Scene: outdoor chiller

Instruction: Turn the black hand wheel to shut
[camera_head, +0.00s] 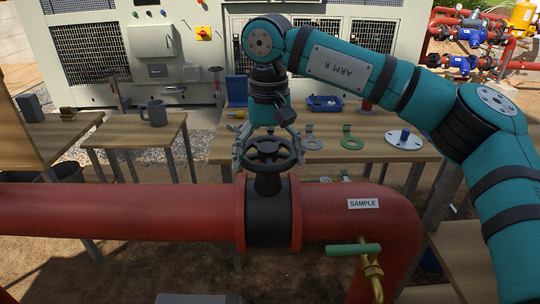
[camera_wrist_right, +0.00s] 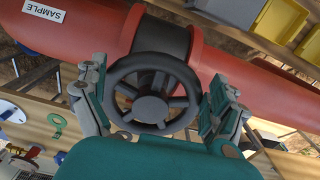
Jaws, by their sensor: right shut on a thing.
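The black hand wheel (camera_head: 270,151) sits on top of a black valve body (camera_head: 268,215) between two red flanges in the large red pipe. My right gripper (camera_head: 269,148) reaches down from above and behind, with one finger on each side of the wheel. In the right wrist view the spoked wheel (camera_wrist_right: 152,92) lies between the two fingers (camera_wrist_right: 155,100), which are shut on its rim at opposite sides. My left gripper is not in view.
The red pipe (camera_head: 120,212) runs across the front, with a SAMPLE label (camera_head: 363,204) and a green-handled brass tap (camera_head: 354,249) at right.

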